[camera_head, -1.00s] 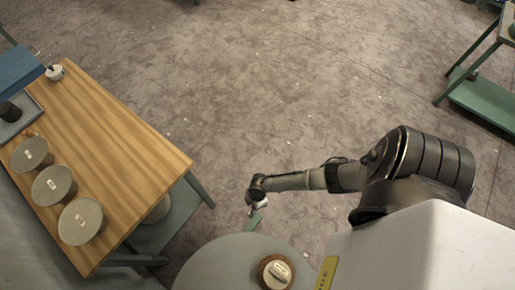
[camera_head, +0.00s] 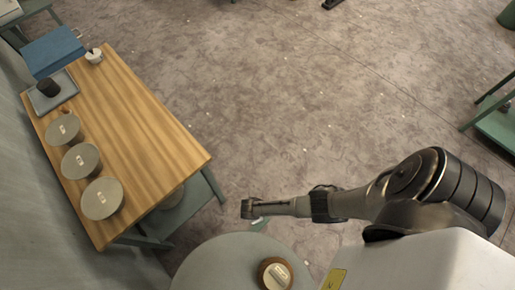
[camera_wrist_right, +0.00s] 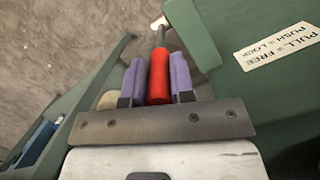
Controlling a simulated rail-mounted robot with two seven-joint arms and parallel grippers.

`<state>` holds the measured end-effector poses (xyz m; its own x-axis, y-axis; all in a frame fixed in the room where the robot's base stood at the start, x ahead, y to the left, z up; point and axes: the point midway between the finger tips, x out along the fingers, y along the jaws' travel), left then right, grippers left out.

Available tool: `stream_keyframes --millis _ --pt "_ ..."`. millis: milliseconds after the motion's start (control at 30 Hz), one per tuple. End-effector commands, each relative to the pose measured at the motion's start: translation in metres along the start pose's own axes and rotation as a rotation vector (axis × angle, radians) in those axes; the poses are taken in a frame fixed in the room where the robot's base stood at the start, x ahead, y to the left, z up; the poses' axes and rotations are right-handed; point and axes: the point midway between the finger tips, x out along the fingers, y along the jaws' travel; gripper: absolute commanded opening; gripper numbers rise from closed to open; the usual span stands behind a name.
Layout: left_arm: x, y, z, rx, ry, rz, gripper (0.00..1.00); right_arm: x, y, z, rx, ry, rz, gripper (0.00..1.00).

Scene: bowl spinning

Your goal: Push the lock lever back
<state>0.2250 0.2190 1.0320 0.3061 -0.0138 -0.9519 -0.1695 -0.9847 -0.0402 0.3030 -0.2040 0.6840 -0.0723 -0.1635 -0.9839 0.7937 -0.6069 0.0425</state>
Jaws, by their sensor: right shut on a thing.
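The lock lever has a red handle (camera_wrist_right: 159,78) on a thin grey rod, seen in the middle of the right wrist view. My right gripper (camera_wrist_right: 157,70) has its two purple fingers on either side of the red handle and is shut on it. A white label (camera_wrist_right: 277,46) reading "PULL = FREE, PUSH = LOCK" is on the green surface at right. In the head view my right arm reaches in from the right, with its right gripper (camera_head: 250,213) low by the round grey-green top (camera_head: 215,265); the lever cannot be made out there. My left gripper is not in view.
A knob-like wooden piece (camera_head: 275,273) sits on the round top. A wooden table (camera_head: 140,135) at left holds several round grey discs, a grey tray (camera_head: 62,100), a blue box (camera_head: 52,50) and a white cup (camera_head: 94,56). Open floor lies beyond.

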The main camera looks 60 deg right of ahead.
Motion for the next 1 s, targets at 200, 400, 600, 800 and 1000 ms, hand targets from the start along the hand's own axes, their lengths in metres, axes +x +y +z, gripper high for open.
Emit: stream_keyframes --millis 200,400,600,800,1000 --pt "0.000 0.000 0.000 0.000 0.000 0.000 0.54 0.000 0.000 0.000 0.000 0.001 0.000 0.00" --pt "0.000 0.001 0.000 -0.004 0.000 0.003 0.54 0.000 0.000 0.000 0.000 0.001 -0.001 0.39" --pt "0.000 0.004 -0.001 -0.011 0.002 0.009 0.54 0.000 0.000 0.000 0.000 0.001 -0.001 0.48" --pt "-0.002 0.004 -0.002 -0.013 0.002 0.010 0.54 -0.003 0.000 0.000 0.000 0.001 -0.001 0.48" --pt "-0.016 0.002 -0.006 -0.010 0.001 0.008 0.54 -0.032 0.000 0.001 0.000 0.002 0.000 0.48"
